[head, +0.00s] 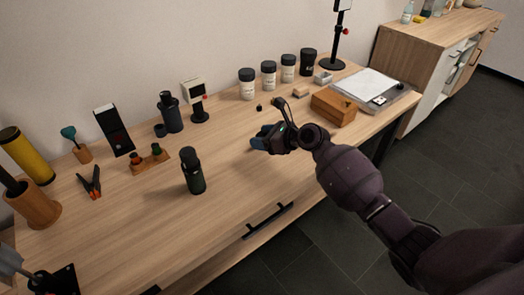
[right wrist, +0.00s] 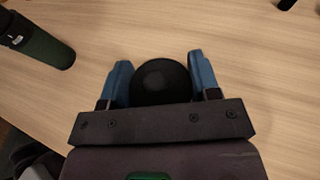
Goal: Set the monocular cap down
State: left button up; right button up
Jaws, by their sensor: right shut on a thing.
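My right gripper (head: 262,141) is over the middle of the table, its blue fingers low near the wood. In the right wrist view, the gripper (right wrist: 160,80) is shut on a round black cap (right wrist: 160,82), one finger on each side. In the head view the cap is hidden by the gripper. I cannot tell whether the cap touches the table. A dark green and black cylinder (head: 192,172), which looks like the monocular, stands upright left of the gripper. It also shows in the right wrist view (right wrist: 38,40). My left gripper is not clearly seen.
A similar dark cylinder (head: 170,112) stands farther back beside a small screen stand (head: 198,104). Several lidded jars (head: 268,75) line the wall. The wood between the green cylinder and my right gripper is clear.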

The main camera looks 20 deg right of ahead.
aim_at(263, 157)
notch_tip(263, 157, down, 6)
jog(key=shift+r+b, duration=0.2)
jog(key=shift+b, duration=0.8)
jog(key=shift+f, duration=0.1)
jog(key=shift+r, duration=0.2)
pick_arm(q)
jog(key=shift+s+d+f, duration=0.1)
jog(key=shift+s+f, duration=0.1)
jog(key=shift+f, duration=0.65)
jog(key=shift+s+f, duration=0.1)
jog(key=shift+f, duration=0.1)
pick_arm(e)
jog(key=shift+f, duration=0.3)
